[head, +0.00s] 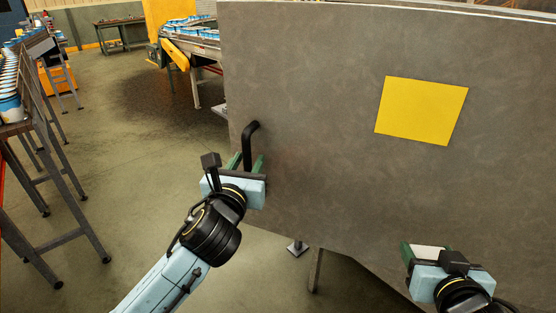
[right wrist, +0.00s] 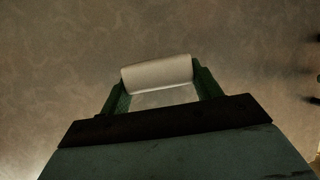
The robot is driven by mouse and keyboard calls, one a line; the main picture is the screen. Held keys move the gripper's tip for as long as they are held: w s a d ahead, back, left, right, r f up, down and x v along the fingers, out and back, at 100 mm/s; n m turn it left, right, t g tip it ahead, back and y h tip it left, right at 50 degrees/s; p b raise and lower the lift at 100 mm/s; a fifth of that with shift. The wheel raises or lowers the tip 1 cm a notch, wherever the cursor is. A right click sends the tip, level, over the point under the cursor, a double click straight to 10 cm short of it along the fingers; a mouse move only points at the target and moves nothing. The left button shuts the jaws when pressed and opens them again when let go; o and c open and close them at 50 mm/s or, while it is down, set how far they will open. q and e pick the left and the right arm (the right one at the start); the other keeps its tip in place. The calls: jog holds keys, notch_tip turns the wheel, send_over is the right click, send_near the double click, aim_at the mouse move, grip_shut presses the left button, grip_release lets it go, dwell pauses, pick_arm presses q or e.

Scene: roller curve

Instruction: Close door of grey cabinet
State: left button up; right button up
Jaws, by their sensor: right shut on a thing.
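The grey cabinet's door (head: 310,120) fills much of the head view as a broad mottled panel. Its black bar handle (head: 249,146) is near the panel's left edge. My left gripper (head: 246,160) is open at the handle's lower part, with one green finger on each side of it. My right gripper (head: 428,247) is low at the right in front of the panel, shut on a small white piece (head: 428,253). That white piece shows as a rounded block between the green fingers in the right wrist view (right wrist: 157,73), with the grey surface behind it.
A yellow square (head: 421,110) is on the panel. A conveyor with cans (head: 192,30) stands behind, at the upper middle. Another raised line with cans (head: 10,105) runs along the left on dark legs (head: 75,190). The floor (head: 140,150) between them is clear.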

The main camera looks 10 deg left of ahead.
pick_arm(q)
jog(key=shift+w, duration=0.25)
grip_shut()
